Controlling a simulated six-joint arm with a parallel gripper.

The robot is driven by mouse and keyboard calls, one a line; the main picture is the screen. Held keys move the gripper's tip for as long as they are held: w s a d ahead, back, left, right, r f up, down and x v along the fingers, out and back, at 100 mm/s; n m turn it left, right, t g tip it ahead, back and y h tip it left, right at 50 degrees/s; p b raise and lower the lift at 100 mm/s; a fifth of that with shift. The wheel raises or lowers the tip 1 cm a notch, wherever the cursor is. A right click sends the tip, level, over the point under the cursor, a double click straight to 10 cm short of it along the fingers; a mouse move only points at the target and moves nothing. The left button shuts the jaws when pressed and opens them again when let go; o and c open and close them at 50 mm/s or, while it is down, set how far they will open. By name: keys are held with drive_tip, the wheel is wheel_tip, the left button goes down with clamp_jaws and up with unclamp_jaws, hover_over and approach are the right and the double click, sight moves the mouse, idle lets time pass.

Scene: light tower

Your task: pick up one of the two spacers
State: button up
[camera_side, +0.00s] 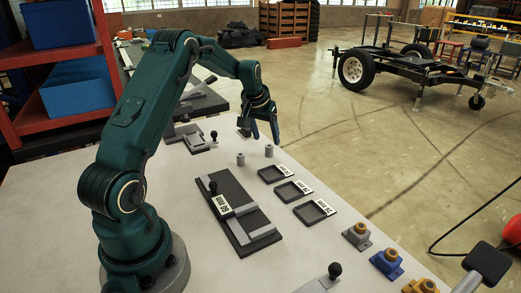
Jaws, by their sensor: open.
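Two small grey cylinders, which look like the spacers, stand upright on the white table. One spacer (240,159) is at the left and the other spacer (269,151) is a little to its right. My gripper (262,137) is open and points down, above and behind the two spacers in this view. It looks apart from both. Nothing shows clearly between its fingers.
Three dark square trays with white labels, such as the nearest tray (314,212), lie right of the spacers. A dark fixture (240,215) with a black knob lies in front. Yellow and blue blocks (386,262) stand near the right edge. A red shelf (60,55) stands at left.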

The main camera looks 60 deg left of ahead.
sight(269, 146)
drive_tip(key=shift+x, duration=2.15)
clamp_jaws()
